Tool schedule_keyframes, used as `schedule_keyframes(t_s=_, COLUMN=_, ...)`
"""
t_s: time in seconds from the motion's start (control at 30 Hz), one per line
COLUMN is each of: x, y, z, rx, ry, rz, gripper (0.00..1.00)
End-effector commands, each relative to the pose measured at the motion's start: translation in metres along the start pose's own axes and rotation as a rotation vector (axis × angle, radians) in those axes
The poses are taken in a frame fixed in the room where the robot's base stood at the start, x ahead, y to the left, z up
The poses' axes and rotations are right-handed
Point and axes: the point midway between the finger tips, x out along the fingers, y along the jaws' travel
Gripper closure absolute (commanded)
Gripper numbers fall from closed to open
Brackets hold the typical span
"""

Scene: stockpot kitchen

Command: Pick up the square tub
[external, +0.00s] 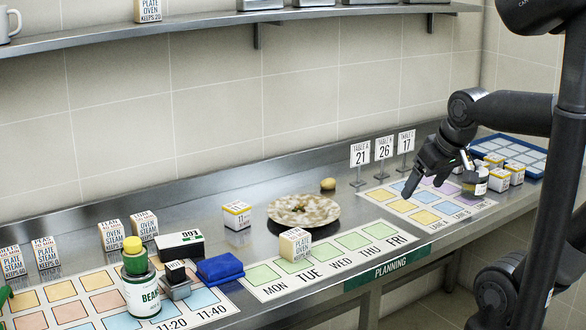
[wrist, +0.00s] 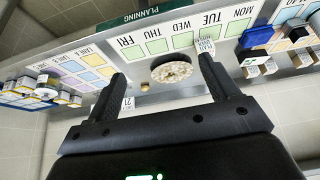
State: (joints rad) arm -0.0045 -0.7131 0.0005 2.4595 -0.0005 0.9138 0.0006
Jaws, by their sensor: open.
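No label names a square tub. A small square white container with a yellow-edged top, marked 11 (external: 237,215), stands on the steel counter left of a speckled round plate (external: 304,211). Several similar small square containers (external: 497,173) stand at the right beside a blue tray. They also show at the left of the wrist view (wrist: 62,97). I cannot tell which is meant.
A cream block (external: 295,244) stands on the weekday mat (external: 262,283). A blue tray (external: 512,150) is at the far right.

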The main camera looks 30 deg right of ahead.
Motion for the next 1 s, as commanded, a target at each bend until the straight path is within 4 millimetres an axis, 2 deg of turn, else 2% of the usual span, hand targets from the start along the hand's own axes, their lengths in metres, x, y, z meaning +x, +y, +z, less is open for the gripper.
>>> schedule_keyframes(t_s=0.23, x=-0.007, y=-0.009, z=-0.079, rx=-0.025, ry=-0.061, rz=-0.008, gripper=0.20)
schedule_keyframes(t_s=0.47, x=0.002, y=-0.022, z=-0.159, rx=-0.050, ry=-0.121, rz=-0.016, gripper=0.20)
schedule_keyframes(t_s=0.77, x=0.039, y=-0.046, z=-0.253, rx=-0.084, ry=-0.199, rz=-0.025, gripper=0.20)
schedule_keyframes(t_s=1.0, x=0.087, y=-0.070, z=-0.315, rx=-0.110, ry=-0.263, rz=-0.033, gripper=0.20)
